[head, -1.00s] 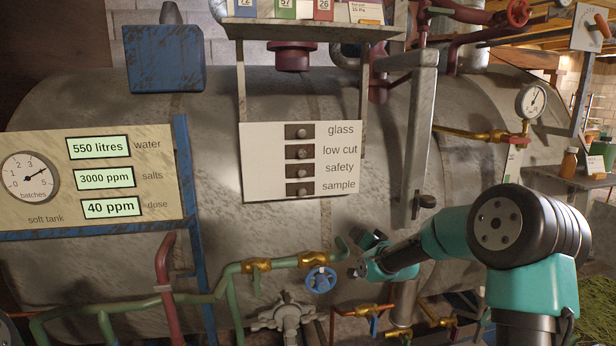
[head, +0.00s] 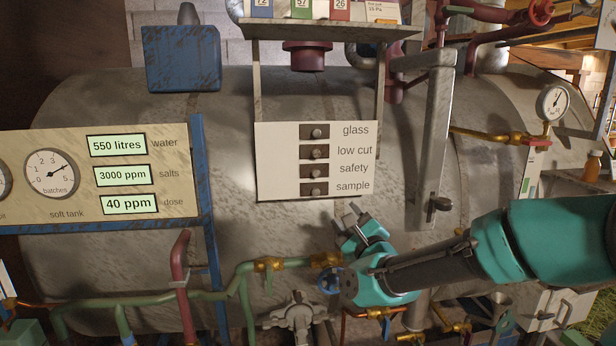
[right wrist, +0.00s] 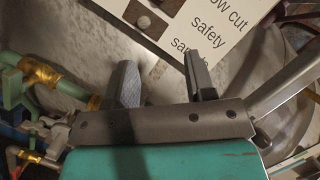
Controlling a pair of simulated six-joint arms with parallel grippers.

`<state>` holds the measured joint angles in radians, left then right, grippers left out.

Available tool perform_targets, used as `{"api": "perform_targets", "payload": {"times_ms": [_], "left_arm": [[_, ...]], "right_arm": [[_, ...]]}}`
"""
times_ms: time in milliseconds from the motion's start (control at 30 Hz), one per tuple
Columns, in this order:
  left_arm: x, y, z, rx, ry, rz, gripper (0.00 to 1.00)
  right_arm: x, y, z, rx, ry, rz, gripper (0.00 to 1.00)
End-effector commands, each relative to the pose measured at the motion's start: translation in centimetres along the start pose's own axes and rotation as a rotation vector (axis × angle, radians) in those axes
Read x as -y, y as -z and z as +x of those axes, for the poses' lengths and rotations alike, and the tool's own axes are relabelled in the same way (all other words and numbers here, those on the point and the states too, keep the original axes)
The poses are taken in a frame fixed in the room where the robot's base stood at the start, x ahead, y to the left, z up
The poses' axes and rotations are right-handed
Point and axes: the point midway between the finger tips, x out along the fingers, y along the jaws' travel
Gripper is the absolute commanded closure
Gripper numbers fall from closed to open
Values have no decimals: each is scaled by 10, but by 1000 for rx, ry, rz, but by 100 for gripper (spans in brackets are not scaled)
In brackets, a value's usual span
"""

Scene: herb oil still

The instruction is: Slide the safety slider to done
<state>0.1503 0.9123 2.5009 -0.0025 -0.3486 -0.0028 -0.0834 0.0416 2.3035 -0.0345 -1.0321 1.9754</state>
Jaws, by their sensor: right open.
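The white slider panel (head: 283,160) hangs in front of the tank, with rows labelled glass, low cut, safety and sample. The safety slider (head: 316,171) is a small grey knob in a dark slot, third from the top. My right gripper (head: 350,212) is open and empty, just below the panel's lower right corner. In the right wrist view, the open jaws (right wrist: 165,80) point toward the panel (right wrist: 148,20), with one finger overlapping the word sample. A knob in a slot shows there near the top, and the other rows are cut off or hidden. My left gripper is not in view.
A vertical grey lever (head: 433,150) stands right of the panel. A green pipe with brass fittings (head: 266,264) and a blue valve wheel (head: 329,283) lie below. A shelf (head: 330,31) juts out above. Open space lies in front of the panel.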

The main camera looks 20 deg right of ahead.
Motion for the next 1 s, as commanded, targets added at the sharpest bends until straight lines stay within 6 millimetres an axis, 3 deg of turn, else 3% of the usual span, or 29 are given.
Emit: {"api": "perform_targets", "payload": {"times_ms": [200, 567, 767, 1000], "left_arm": [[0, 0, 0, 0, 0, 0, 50], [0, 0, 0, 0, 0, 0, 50], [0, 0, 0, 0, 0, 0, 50], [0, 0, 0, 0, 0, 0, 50]], "right_arm": [[6, -14, -16, 20, 30, 160, 50], [6, -14, -15, 20, 30, 162, 50], [7, -14, -1, 19, 30, 161, 50], [8, -14, 36, 20, 31, 160, 50]]}}
